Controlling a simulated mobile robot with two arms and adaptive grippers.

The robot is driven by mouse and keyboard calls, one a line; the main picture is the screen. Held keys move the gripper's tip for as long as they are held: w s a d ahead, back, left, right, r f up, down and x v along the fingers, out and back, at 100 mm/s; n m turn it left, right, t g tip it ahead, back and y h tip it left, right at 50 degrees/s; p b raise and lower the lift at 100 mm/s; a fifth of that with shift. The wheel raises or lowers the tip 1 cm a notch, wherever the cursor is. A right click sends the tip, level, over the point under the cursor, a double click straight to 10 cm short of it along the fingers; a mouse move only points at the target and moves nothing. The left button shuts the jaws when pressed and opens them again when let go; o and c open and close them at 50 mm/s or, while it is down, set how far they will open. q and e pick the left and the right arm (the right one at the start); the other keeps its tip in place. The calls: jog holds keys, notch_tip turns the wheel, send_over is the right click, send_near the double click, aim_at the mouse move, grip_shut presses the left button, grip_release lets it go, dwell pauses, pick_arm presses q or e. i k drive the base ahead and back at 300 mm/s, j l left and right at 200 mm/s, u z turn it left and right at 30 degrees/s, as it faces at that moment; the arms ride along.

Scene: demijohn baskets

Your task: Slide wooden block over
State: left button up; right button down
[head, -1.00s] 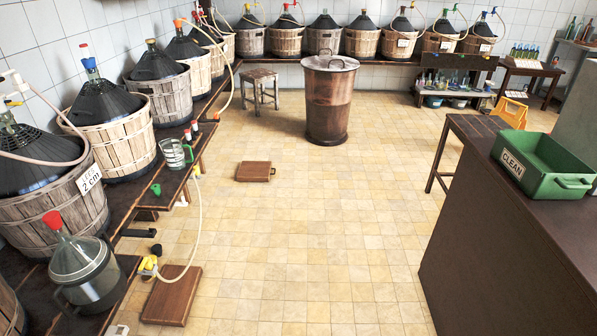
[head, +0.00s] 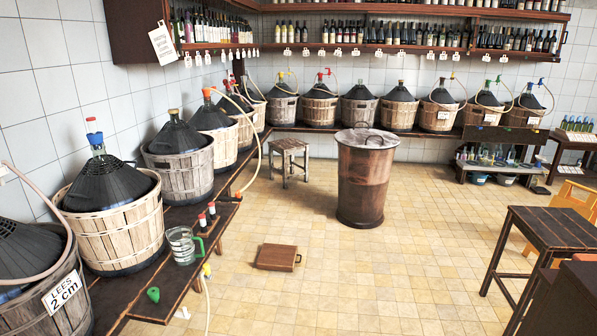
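A flat brown wooden block (head: 277,257) lies on the tiled floor in the head view, left of centre, with a small dark piece at its right end. It lies apart from the low bench on the left and from the tall brown lidded barrel behind it. Neither of my grippers shows in the head view.
Demijohns in baskets (head: 111,222) line the dark low bench (head: 178,297). A glass jug (head: 182,245) and a hose are near its edge. The barrel (head: 364,180) and a stool (head: 289,158) stand behind; a dark table (head: 553,229) is right. Floor around the block is clear.

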aim_at(272, 256)
jog(key=i, duration=2.05)
jog(key=i+u, duration=0.1)
jog(key=i, duration=0.7)
jog(key=i+l, duration=0.15)
jog(key=i, duration=0.65)
jog(key=i+l+u, duration=0.15)
jog(key=i, duration=0.65)
